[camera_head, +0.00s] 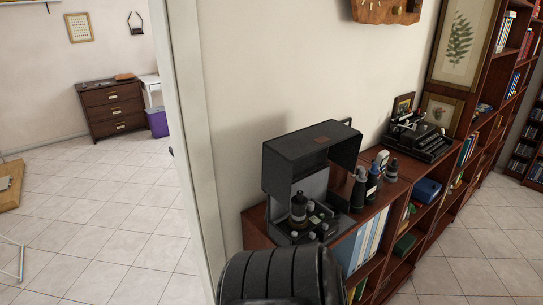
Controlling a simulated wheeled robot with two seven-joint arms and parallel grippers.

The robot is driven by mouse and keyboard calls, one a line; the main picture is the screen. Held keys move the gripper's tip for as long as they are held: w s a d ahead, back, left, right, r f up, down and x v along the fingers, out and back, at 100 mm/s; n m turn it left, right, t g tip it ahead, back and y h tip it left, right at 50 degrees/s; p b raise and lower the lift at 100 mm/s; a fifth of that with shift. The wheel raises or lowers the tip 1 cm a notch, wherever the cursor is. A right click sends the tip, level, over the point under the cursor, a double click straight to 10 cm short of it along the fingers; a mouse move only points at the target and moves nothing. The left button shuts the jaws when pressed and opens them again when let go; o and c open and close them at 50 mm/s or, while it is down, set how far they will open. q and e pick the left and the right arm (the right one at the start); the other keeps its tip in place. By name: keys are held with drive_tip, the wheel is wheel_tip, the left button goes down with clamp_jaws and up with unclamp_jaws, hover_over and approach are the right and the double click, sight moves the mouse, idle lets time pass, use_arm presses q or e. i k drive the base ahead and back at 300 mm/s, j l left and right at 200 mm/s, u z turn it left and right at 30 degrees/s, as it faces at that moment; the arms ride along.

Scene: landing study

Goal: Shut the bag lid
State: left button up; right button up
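The bag is a black box-like case standing on the left end of the low brown bookshelf, near the door frame. Its dark lid (300,155) is up, above the grey inside wall (312,187) of the bag. Several small dark bottles with pale caps stand inside the open bag. Neither gripper can be made out.
Dark bottles (373,182) stand close to the right of the bag. A black typewriter (418,138) and framed pictures are farther along the bookshelf (388,246). A white door frame (192,130) rises at left. Tiled floor (470,255) is clear at right.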

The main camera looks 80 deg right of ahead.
sight(286, 158)
drive_tip(key=i+z, duration=0.25)
drive_tip(key=z, duration=0.15)
drive_tip(key=i+z, duration=0.4)
drive_tip(key=i+j+z, duration=0.15)
drive_tip(key=z, duration=0.2)
drive_tip(key=i+z, duration=0.2)
drive_tip(key=z, duration=0.3)
drive_tip(key=i+j+z, duration=0.1)
drive_tip(key=z, duration=0.35)
drive_tip(key=i+j+z, duration=0.15)
drive_tip(key=z, duration=0.35)
drive_tip(key=i+j+z, duration=0.2)
drive_tip(key=z, duration=0.3)
drive_tip(key=i+j+z, duration=0.15)
drive_tip(key=z, duration=0.3)
drive_tip(key=i+j+z, duration=0.15)
drive_tip(key=j+z, duration=0.7)
drive_tip(key=i+j+z, duration=0.1)
drive_tip(key=j+z, duration=0.2)
drive_tip(key=z, duration=0.15)
